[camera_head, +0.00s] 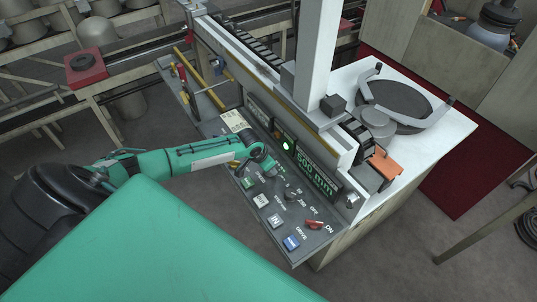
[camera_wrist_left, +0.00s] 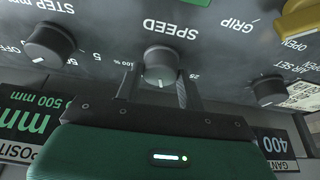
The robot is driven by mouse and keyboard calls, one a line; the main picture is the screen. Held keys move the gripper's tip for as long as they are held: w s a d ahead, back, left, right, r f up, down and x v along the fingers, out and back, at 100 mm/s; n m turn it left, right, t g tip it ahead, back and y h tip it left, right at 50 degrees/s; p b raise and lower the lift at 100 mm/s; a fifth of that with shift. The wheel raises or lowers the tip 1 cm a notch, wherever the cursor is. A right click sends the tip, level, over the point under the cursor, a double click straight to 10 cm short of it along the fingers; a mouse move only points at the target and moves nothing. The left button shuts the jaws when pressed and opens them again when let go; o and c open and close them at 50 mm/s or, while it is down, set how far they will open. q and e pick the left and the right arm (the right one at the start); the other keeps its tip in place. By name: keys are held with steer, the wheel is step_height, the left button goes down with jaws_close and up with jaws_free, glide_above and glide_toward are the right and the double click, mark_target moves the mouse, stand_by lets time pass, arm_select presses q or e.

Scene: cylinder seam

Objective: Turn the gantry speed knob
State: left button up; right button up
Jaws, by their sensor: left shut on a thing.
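The gantry speed knob (camera_wrist_left: 160,62) is a grey round knob on the dark panel, under the label SPEED, which appears upside down in the left wrist view. A white pointer mark shows on its lower side. The scale reads 100 % on its left and 25 on its right. My left gripper (camera_wrist_left: 160,88) has one finger on each side of the knob and is shut on it. In the head view my left gripper (camera_head: 270,168) is down at the panel and hides the knob. My right gripper is not in view.
The STEP mm knob (camera_wrist_left: 48,45) and another knob (camera_wrist_left: 268,90) flank it. A yellow handle (camera_wrist_left: 300,18) is at the upper right. The control panel (camera_head: 275,207) also carries a red switch (camera_head: 314,224) and a blue button (camera_head: 291,242). A display (camera_head: 315,178) reads 500 mm.

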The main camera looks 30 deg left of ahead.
arm_select(q)
steer(key=shift+n, duration=0.3)
steer(key=o, duration=1)
steer(key=b+v, duration=0.3)
steer(key=v, duration=1)
steer(key=shift+s+d+r+b, duration=0.1)
steer(key=shift+r+b, duration=0.3)
steer(key=shift+d, duration=0.1)
